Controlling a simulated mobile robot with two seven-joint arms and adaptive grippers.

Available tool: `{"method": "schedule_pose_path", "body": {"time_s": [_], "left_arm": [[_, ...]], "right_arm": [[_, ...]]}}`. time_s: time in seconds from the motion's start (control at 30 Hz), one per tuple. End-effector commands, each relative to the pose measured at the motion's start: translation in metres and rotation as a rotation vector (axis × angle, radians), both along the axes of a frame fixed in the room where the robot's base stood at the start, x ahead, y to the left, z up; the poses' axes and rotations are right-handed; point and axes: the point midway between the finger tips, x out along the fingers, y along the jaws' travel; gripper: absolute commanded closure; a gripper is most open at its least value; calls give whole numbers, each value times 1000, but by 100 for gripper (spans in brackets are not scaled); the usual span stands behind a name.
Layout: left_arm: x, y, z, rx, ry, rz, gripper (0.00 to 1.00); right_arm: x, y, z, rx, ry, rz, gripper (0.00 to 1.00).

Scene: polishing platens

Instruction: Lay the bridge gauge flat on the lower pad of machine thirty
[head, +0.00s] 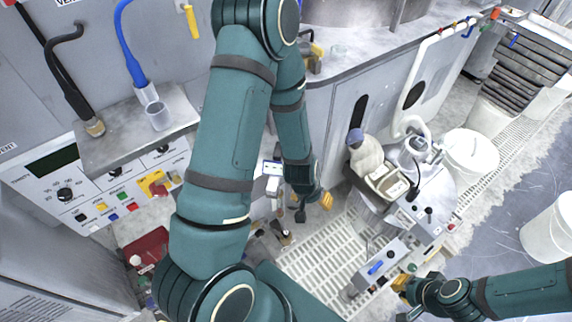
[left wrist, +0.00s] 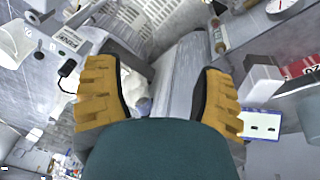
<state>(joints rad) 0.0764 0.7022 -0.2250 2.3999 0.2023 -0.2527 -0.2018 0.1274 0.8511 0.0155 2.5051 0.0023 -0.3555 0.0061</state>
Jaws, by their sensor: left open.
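I cannot pick out the bridge gauge for certain in either view. I cannot tell which surface is the lower pad of machine thirty. My left gripper (head: 313,205) hangs beside the grey cabinet, above the floor grating. In the left wrist view its two yellow fingers (left wrist: 155,75) are wide apart with nothing held between them. A white bottle-like thing with a blue-grey top (left wrist: 134,88) and a grey metal surface (left wrist: 178,80) show beyond the fingers. My right gripper (head: 402,284) is at the lower right, partly hidden by its own wrist; its opening is unclear.
A grey box with a blue handle (head: 380,266) is near my right gripper. White buckets (head: 470,158) stand at the right. Floor grating (head: 322,252) lies between the cabinets.

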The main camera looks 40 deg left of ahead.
Motion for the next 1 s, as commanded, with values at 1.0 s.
{"method": "schedule_pose_path", "body": {"time_s": [1.0], "left_arm": [[70, 184, 9, 201, -114, 259, 31]], "right_arm": [[-5, 1, -26, 3, 10, 9, 100]]}}
